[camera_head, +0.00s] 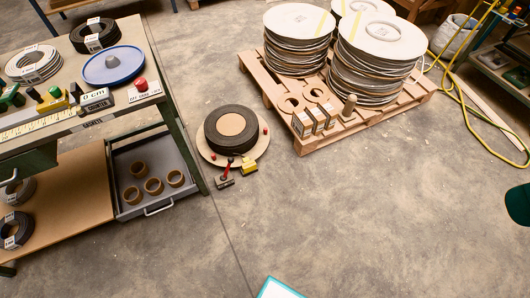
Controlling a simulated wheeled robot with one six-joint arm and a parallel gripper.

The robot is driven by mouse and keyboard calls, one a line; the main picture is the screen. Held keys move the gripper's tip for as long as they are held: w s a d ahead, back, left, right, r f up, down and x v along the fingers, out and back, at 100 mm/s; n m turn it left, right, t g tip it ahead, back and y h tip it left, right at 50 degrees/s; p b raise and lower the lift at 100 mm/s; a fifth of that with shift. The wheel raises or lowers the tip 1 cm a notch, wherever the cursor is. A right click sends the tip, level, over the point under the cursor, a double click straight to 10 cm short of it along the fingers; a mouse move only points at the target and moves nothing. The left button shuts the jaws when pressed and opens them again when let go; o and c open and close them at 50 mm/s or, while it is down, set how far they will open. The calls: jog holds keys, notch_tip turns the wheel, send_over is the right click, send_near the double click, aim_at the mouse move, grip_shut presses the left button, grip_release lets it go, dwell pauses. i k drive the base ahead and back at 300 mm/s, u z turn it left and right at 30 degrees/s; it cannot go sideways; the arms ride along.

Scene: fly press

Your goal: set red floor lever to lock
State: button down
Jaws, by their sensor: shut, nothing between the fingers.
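The red floor lever (228,168) is a small red-handled lever low on the floor, left of the picture's middle. It rises from a small dark base (225,182) at the front edge of a round tan board (258,151). The handle looks slanted, with its top end toward the upper right. It is too small to tell which setting it is at, and no lock marking can be read. A yellow block (249,166) is close on its right. My gripper is not in view.
A dark coil (231,120) lies on the board behind the lever. A workbench (125,113) with an open grey drawer (151,157) stands at left. A wooden pallet (386,116) with stacked discs is at upper right. A yellow hose (461,104) lies at far right.

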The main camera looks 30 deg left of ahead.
aim_at(223, 178)
jog(key=u, duration=0.25)
jog(key=i, duration=0.95)
jog(key=u, duration=0.6)
